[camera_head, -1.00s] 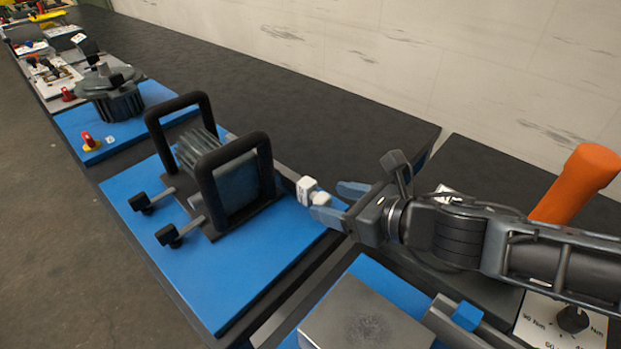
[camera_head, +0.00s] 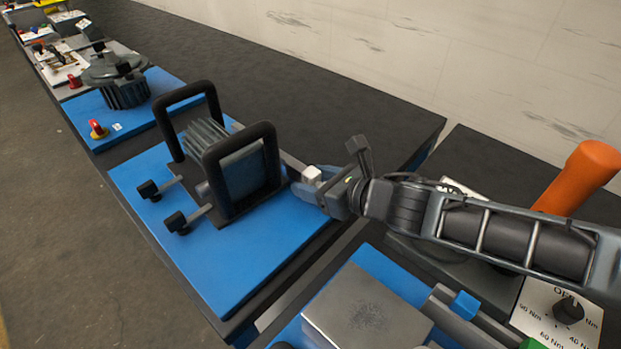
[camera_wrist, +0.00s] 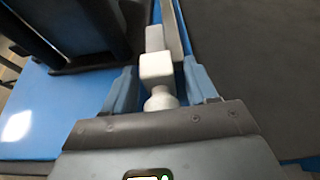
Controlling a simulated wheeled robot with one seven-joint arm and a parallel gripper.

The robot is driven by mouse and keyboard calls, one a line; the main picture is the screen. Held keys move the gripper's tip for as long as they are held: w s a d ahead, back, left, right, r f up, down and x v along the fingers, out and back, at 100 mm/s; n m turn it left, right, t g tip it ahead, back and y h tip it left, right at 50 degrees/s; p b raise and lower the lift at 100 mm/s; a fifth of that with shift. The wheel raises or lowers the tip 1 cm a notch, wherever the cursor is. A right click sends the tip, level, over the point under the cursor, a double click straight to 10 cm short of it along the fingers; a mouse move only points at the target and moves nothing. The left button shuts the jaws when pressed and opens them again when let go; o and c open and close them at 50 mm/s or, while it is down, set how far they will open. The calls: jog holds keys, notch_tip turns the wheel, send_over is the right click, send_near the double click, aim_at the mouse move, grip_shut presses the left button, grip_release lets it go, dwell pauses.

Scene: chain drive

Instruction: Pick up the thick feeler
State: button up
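A white block-headed piece (camera_head: 311,174), probably the thick feeler, is at the right side of the blue plate with the black-handled machine. In the wrist view its pale block (camera_wrist: 157,68) has a rounded knob toward me and a narrower grey part beyond. My gripper (camera_head: 308,186) is at this piece. In the wrist view the blue fingers of my gripper (camera_wrist: 160,72) stand on either side of the block, with small gaps visible, so it looks open around it. The far end of the piece is partly hidden, and I cannot read any thickness mark.
The machine with two black loop handles (camera_head: 240,150) stands close to the left of my gripper on the blue plate (camera_head: 215,265). A grey metal block (camera_head: 365,315) is in front. An orange handle (camera_head: 580,178) rises at right. The dark bench behind is clear.

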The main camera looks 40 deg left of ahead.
grip_shut()
jog(key=shift+r, duration=0.1)
dwell(0.4)
